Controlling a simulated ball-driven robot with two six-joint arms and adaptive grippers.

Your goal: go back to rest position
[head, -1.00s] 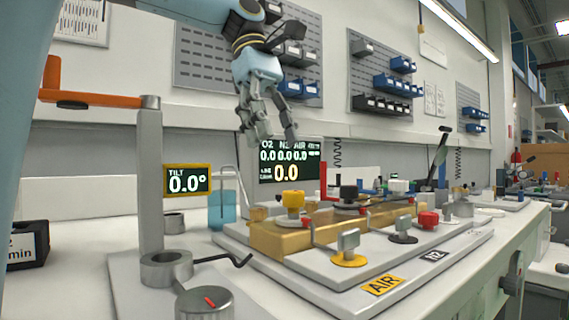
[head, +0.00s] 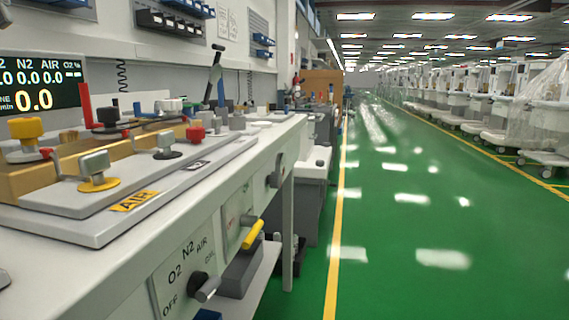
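Neither of my grippers shows in the head view now, so I cannot see whether they are open or shut. The workbench (head: 110,275) runs along the left side. On it stands a gas panel (head: 110,225) with a brass block (head: 130,165), a yellow knob (head: 26,134), a red knob (head: 195,133) and metal valve keys. A display (head: 40,85) behind it reads 0.0.
A selector knob (head: 203,287) and a yellow handle (head: 253,234) stick out from the bench front. Green floor (head: 400,240) with a yellow line (head: 338,200) lies open to the right. Wrapped carts (head: 520,110) line the far right.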

